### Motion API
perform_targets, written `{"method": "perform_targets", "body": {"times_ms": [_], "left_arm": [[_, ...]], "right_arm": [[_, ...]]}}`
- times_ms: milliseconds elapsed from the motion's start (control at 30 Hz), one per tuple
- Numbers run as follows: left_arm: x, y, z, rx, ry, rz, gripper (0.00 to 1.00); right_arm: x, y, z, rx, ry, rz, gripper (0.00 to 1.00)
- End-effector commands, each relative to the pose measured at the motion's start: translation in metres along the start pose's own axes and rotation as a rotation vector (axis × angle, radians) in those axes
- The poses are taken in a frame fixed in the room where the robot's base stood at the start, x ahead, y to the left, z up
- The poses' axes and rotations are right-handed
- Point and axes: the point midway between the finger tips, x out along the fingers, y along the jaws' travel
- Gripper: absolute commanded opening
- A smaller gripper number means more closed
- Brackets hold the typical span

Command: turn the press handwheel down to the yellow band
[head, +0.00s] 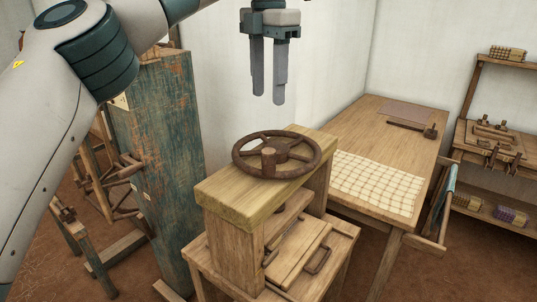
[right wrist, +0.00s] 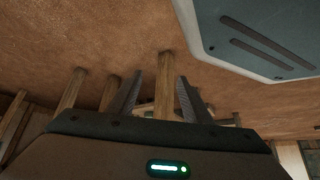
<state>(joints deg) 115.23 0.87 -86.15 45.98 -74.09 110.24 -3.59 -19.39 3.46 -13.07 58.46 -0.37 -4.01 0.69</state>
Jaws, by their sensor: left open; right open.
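The press handwheel (head: 250,163) is a dark brown ring with spokes and an upright hub post. It lies flat on top of the press's wooden top beam (head: 235,205). My left gripper (head: 268,98) hangs above the wheel, fingers pointing down, open and empty. It is apart from the wheel. I cannot make out a yellow band on the press. My right gripper (right wrist: 160,76) shows in the right wrist view, open, with nothing between its fingers that I can tell is held; wooden legs stand beyond it.
A table (head: 395,110) with a checked cloth (head: 378,183) and a mallet (head: 412,128) stands behind the press at right. A weathered blue-green post (head: 165,150) stands close on the left. Shelves (head: 490,150) are at far right. The air around the wheel is clear.

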Motion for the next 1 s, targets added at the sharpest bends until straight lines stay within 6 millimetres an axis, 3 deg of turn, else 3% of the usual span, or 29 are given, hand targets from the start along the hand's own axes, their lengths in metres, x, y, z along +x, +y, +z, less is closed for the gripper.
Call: {"method": "perform_targets", "body": {"times_ms": [267,467,800,1000], "left_arm": [[0.004,0.000,0.001,0.001,-0.001,-0.002,0.45],[0.017,0.000,0.000,0.002,0.000,-0.003,0.45],[0.069,0.000,0.000,0.003,0.001,-0.004,0.45],[0.105,-0.001,0.000,0.002,0.001,-0.004,0.45]], "right_arm": [[0.000,0.000,-0.001,0.000,0.001,0.000,0.45],[0.001,0.000,-0.002,0.000,0.005,0.000,0.45],[-0.002,0.001,-0.004,-0.001,0.003,0.001,0.45],[-0.006,0.003,0.015,-0.001,-0.042,0.004,0.45]]}}
